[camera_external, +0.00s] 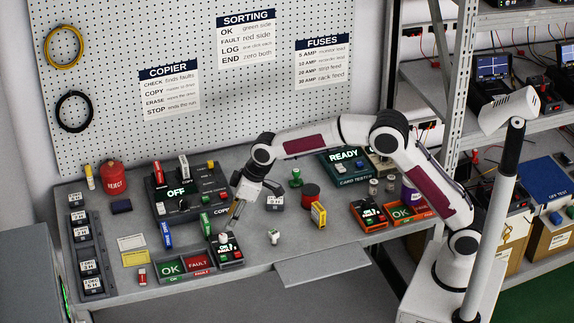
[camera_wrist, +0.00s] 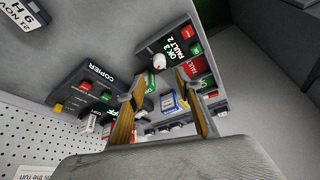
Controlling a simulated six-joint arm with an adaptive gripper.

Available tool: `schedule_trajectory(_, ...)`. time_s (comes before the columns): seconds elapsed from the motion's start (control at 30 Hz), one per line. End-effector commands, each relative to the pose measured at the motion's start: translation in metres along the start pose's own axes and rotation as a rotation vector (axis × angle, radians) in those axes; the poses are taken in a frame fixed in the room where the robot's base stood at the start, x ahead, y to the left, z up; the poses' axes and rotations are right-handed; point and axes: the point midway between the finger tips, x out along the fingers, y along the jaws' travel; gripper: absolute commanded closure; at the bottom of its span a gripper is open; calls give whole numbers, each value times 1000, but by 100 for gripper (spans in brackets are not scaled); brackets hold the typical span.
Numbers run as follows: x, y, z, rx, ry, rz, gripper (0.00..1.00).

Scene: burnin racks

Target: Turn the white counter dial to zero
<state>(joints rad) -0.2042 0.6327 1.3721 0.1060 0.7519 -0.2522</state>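The white counter dial (camera_external: 223,238) is a small white knob on a dark counter box (camera_external: 238,262) at the front of the bench. In the wrist view the white dial (camera_wrist: 158,62) sits beside the display, which reads OK 3 and FAULT 2, with green and red buttons on the same box (camera_wrist: 148,48). My gripper (camera_external: 233,217) hangs above and slightly behind the counter, apart from the dial. In the wrist view my gripper's fingers (camera_wrist: 155,90) are spread with nothing held between them. The dial lies just beyond the fingertips.
A green and red OK/FAULT tray (camera_external: 186,278) stands left of the counter. The copier (camera_external: 162,205), its display reading OFF, is behind. A small white-topped piece (camera_external: 274,237) and a yellow block (camera_external: 318,214) are to the right.

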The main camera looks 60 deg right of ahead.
Motion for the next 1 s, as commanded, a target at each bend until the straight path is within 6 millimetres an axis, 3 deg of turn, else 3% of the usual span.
schedule_trajectory(0.47,5,0,1,0,-2,0,65)
schedule_trajectory(1.0,58,0,1,0,-2,-1,65)
